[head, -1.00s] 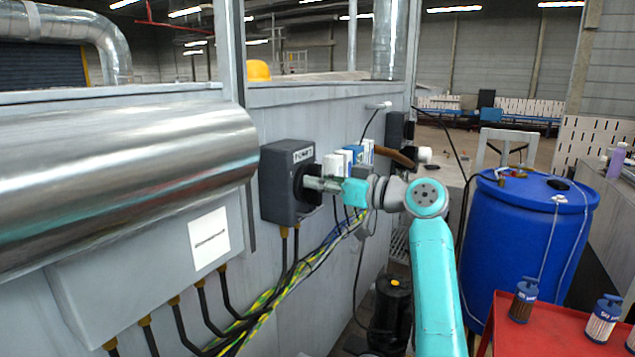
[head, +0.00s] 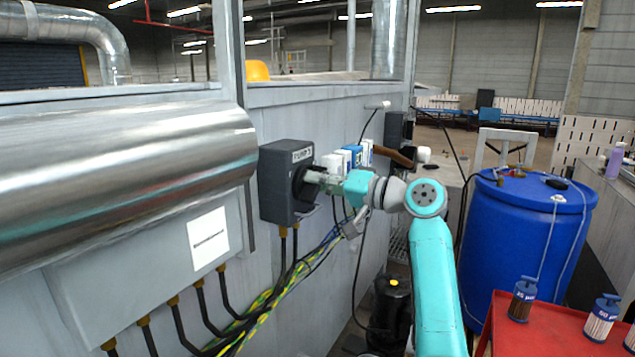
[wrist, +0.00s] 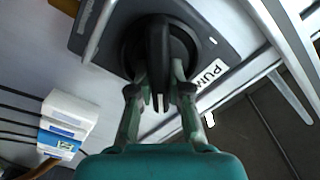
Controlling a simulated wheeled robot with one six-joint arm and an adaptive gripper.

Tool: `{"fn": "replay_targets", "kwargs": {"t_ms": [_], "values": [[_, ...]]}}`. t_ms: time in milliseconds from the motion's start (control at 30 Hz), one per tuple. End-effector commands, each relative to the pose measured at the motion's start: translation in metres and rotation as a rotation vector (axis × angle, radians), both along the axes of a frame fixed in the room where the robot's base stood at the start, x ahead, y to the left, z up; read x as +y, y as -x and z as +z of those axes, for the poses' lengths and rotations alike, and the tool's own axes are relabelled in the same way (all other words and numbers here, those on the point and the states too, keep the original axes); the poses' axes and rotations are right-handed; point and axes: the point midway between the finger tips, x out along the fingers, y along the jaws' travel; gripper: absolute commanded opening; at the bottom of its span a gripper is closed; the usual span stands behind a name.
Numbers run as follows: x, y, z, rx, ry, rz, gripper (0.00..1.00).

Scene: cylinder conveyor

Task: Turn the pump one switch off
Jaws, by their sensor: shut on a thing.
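The pump switch box (head: 280,190) is a dark grey housing on the grey panel wall, with a white label at its top right whose text is too small to read fully. Its round black rotary knob (wrist: 159,45) shows in the wrist view, with the raised handle between the fingers. My gripper (head: 318,178) reaches the box from the right. In the wrist view my gripper (wrist: 159,88) is shut on the handle, one finger on each side. In the head view the fingers hide much of the knob.
White and blue boxes (head: 346,160) sit on the wall just right of my gripper. Cables (head: 270,300) run below the switch. A large metal pipe (head: 120,170) lies at left. A blue barrel (head: 525,250) and a red table (head: 555,335) stand at right.

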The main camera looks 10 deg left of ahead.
Motion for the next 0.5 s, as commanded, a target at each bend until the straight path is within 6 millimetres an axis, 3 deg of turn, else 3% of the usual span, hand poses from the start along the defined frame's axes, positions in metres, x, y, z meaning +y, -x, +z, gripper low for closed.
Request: {"fn": "replay_targets", "kwargs": {"t_ms": [500], "values": [[-0.0017, -0.0026, -0.0040, 0.433, -0.158, -0.003, 0.00]]}}
